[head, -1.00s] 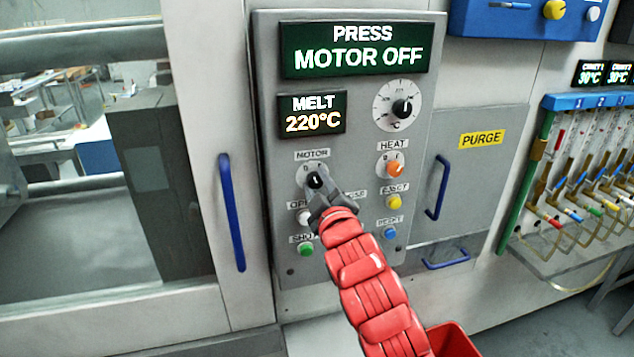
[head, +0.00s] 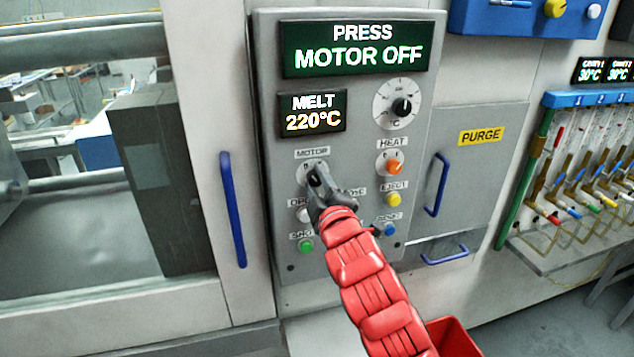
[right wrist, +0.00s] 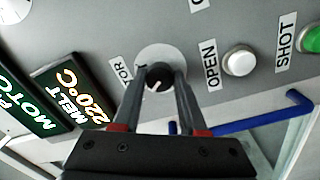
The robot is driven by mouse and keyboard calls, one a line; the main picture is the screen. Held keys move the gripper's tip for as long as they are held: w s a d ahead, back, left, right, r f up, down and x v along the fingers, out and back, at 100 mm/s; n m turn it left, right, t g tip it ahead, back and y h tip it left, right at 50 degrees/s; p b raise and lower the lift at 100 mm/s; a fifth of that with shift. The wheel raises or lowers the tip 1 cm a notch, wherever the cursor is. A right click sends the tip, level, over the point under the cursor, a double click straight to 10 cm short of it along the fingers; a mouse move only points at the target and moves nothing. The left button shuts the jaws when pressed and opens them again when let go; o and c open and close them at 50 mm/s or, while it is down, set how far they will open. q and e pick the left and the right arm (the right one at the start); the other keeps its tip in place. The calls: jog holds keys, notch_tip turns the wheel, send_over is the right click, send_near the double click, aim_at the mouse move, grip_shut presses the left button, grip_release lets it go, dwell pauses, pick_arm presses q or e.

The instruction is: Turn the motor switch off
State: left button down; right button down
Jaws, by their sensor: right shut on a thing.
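The motor switch (head: 315,174) is a black knob on a pale round plate under the MOTOR label on the grey press panel (head: 266,120). My right gripper (head: 321,185) reaches it from below and partly covers it. In the right wrist view the switch (right wrist: 158,76) sits between the two fingertips of my right gripper (right wrist: 160,84), which is shut on it. The panel's top display (head: 354,47) reads PRESS MOTOR OFF. My left gripper is not in view.
The OPEN button (head: 303,214), the green SHOT button (head: 306,246) and the orange HEAT knob (head: 394,167) lie close to the switch. A blue door handle (head: 232,209) stands to the left, and another blue handle (head: 437,185) to the right.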

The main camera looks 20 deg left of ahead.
jog(key=shift+c, duration=2.2)
grip_release()
jog(key=shift+s+d, duration=0.25)
jog(key=shift+s, duration=0.15)
jog(key=p+v, duration=1.6)
jog(key=p, duration=0.1)
jog(key=shift+s+p, duration=0.25)
jog(key=shift+p, duration=0.1)
